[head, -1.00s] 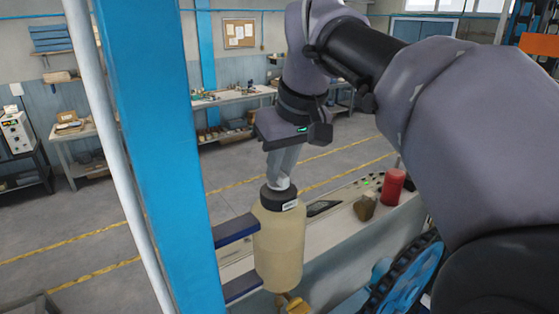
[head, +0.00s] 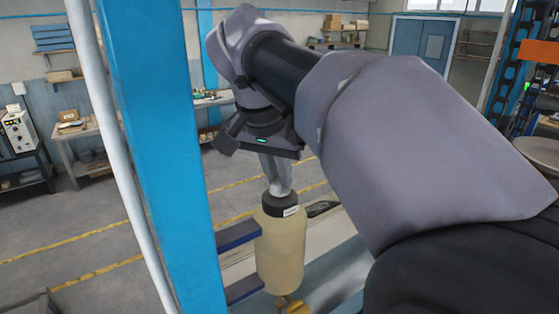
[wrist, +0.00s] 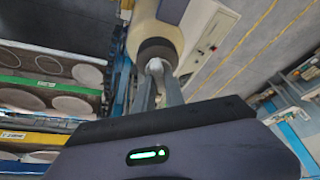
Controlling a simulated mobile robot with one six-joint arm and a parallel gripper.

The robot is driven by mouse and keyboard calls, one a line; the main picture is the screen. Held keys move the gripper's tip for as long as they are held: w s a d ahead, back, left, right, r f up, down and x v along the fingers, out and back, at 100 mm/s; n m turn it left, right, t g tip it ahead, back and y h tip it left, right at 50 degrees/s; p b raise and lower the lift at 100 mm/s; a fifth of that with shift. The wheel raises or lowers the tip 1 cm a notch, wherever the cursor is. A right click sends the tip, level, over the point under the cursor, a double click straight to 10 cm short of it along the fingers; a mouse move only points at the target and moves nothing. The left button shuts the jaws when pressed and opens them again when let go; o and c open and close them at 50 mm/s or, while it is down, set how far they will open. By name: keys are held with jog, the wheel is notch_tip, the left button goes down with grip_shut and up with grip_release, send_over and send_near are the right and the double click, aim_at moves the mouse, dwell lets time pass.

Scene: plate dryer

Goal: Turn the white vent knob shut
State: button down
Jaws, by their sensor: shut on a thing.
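A cream canister (head: 280,250) with a black cap (head: 280,205) stands upright in the head view, beside two dark blue brackets (head: 238,234). In the wrist view the canister (wrist: 158,20) and its black cap (wrist: 157,48) show at the top centre. The white vent knob (wrist: 155,66) sits on the middle of the cap. My gripper (head: 279,188) points down at the cap from above. Its fingers are shut on the knob, one on each side, as the wrist view (wrist: 157,76) shows. The fingers hide most of the knob in the head view.
A blue post (head: 155,150) rises just left of the canister. A yellow fitting (head: 297,307) shows below it. A bench top with a dark panel (head: 322,208) lies behind it. In the wrist view a rack of plates (wrist: 45,65) stands at the left.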

jog(key=m+h, duration=0.1)
jog(key=m, duration=0.2)
jog(key=m+g+h, duration=0.1)
jog(key=m, duration=0.2)
jog(key=shift+w+a+g, duration=0.1)
jog(key=shift+g, duration=0.2)
jog(key=shift+m, duration=0.4)
jog(key=c, duration=1.4)
grip_release()
